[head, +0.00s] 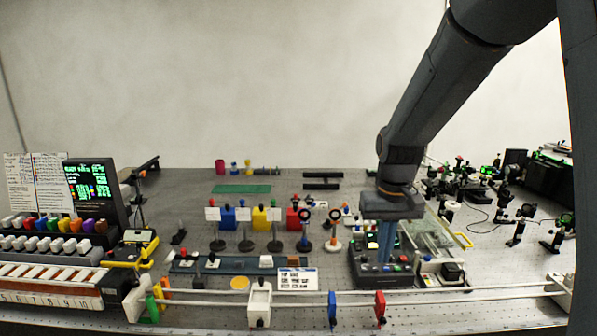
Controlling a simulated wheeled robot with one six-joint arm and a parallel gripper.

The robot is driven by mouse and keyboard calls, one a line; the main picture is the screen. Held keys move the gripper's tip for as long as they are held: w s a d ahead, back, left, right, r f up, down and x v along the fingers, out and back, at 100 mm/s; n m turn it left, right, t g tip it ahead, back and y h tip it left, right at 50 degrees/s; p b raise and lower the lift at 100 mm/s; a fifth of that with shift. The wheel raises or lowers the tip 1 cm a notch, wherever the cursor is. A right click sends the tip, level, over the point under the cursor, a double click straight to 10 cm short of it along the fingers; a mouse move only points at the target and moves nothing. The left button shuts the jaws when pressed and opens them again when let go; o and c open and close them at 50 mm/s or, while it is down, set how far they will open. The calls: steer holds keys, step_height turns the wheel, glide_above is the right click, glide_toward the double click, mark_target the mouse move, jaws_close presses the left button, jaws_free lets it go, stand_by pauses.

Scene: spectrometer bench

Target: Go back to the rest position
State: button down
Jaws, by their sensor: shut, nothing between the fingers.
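My gripper (386,258) hangs from my dark arm at the right of centre in the head view. It points down over a black control box (362,272) with small coloured buttons. The gripper's narrow blue-grey fingers are together, with nothing seen between them. The fingertips are at or just above the box's top; I cannot tell whether they touch it. The fingers and wrist hide part of the box and what lies behind it.
A white rail (455,293) with blue and red sliders runs along the front. Card holders (245,243) and coloured blocks stand left of my gripper. Optics (515,232) crowd the right. A lit display (90,183) stands at left. The back middle near the green mat (241,189) is fairly clear.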

steer(key=s+f+t+b, duration=0.1)
steer(key=s+f+b, duration=0.5)
steer(key=s+f, duration=0.6)
steer(key=shift+s+b, duration=0.35)
steer(key=shift+s, duration=0.55)
